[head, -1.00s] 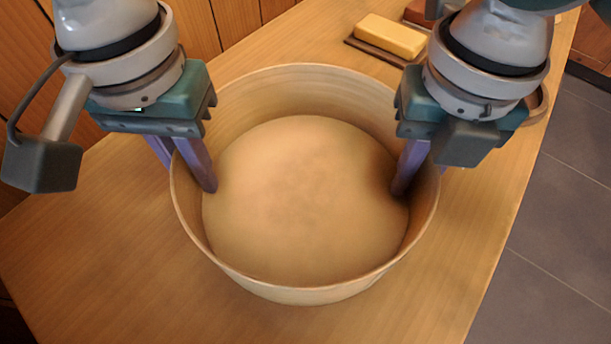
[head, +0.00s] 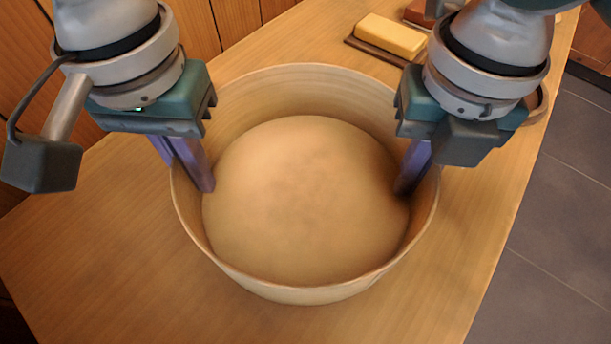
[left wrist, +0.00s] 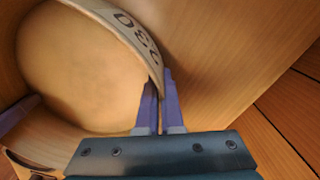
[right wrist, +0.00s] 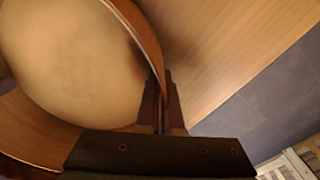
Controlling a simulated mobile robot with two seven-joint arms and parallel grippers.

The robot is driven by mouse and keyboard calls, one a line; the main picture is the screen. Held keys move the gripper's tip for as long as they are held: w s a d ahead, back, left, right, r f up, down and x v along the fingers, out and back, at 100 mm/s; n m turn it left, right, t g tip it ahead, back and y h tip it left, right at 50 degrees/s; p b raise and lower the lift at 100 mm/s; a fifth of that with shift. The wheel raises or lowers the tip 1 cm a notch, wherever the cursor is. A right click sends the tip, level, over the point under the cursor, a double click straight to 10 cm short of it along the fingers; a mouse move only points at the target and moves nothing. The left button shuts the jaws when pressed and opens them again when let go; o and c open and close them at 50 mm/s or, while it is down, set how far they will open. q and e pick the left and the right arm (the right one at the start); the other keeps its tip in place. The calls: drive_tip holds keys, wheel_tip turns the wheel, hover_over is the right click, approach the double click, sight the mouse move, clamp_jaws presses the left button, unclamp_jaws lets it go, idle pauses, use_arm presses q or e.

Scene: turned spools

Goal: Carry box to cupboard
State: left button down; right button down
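The box is a round, open wooden tub (head: 310,292) with a pale floor, standing on the wooden worktop. It looks empty. My left gripper (head: 192,172) straddles the left wall, one finger inside and one outside; in the left wrist view its fingers (left wrist: 159,105) are closed on the wall, beside dark characters on the outside. My right gripper (head: 417,172) holds the right wall the same way, and the right wrist view shows its fingers (right wrist: 163,103) close against the wall. The outer fingertips are hidden in the head view. No cupboard can be made out for certain.
A yellow block (head: 391,36) on a dark board lies behind the tub, near a reddish-brown item (head: 418,12). Wood panelling (head: 190,28) stands at the back left. The worktop (head: 110,255) is clear at front left; its right edge drops to grey tiled floor (head: 560,230).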

idle(0.6)
